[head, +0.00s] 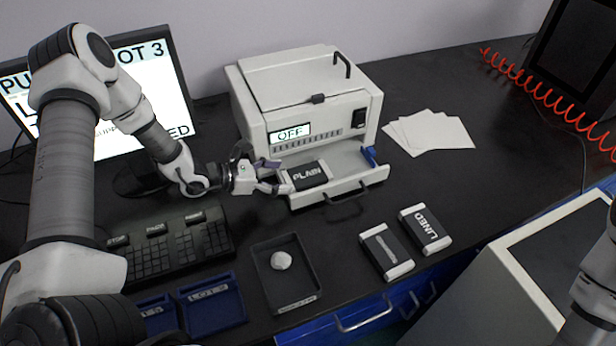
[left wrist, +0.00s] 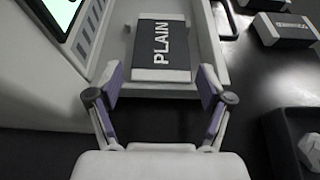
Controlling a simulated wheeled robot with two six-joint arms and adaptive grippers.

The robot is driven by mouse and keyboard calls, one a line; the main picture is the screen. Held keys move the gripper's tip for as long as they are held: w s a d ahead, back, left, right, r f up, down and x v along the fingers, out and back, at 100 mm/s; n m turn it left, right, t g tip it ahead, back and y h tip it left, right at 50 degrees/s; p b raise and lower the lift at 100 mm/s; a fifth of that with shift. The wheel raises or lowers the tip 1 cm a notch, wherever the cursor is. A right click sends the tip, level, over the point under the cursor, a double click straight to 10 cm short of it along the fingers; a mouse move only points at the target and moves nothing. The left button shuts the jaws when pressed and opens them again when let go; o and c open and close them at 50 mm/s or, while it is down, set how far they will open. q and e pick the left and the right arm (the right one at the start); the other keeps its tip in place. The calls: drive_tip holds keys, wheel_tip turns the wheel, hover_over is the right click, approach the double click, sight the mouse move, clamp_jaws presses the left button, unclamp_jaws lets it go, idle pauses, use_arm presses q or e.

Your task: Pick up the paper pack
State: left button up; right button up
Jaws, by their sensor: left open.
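A black and white paper pack marked PLAIN (head: 308,175) lies on the pulled-out tray (head: 374,176) of the white machine. My left gripper (head: 274,176) is open at the left end of this pack. In the left wrist view, the PLAIN pack (left wrist: 160,48) lies just ahead of the open fingers (left wrist: 160,84), with its near white end close to the fingertips and nothing held. Two similar packs lie on the bench: one marked LINED (head: 425,229) and one with an unreadable label (head: 386,250). My right gripper is out of the picture.
The white machine (head: 300,100) with an OFF display stands behind the tray. A keyboard (head: 180,248), blue bins (head: 212,306) and a dark tray with a whitish lump (head: 282,261) lie in front. White sheets (head: 430,131) and a red coiled cable (head: 545,98) are at right.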

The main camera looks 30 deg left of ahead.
sight(304, 175)
use_arm(q)
drive_tip(key=b+x, duration=0.3)
drive_tip(key=x, duration=0.4)
drive_tip(key=shift+s, duration=0.1)
drive_tip(key=shift+r, duration=0.1)
drive_tip(key=c, duration=0.9)
wheel_tip(304, 175, up, 18)
